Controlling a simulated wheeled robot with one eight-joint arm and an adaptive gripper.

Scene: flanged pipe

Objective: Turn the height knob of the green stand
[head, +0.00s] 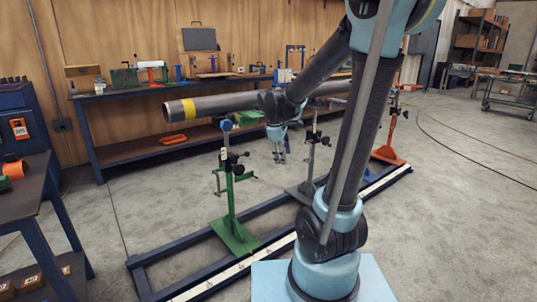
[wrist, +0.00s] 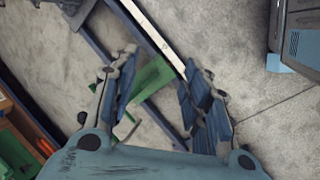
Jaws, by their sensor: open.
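The green stand (head: 231,200) stands upright on a blue floor frame in the head view, under the left part of the pipe. Dark knobs (head: 239,168) and a green crank-like handle show on its upper post; I cannot tell which one is the height knob. My gripper (head: 281,157) hangs fingers-down to the right of the green stand's upper part, apart from it in the picture. In the wrist view my gripper (wrist: 160,98) is open, with nothing held between its blue-padded fingers. A green plate (wrist: 152,82) shows beyond and between the fingers. No knob is clear there.
The grey pipe (head: 220,104) with a yellow band runs above the stands, near my arm. A grey stand (head: 311,165) and an orange stand (head: 389,150) stand farther right. The blue floor frame (head: 150,262) lies low. A workbench (head: 100,97) lines the wall; open floor lies right.

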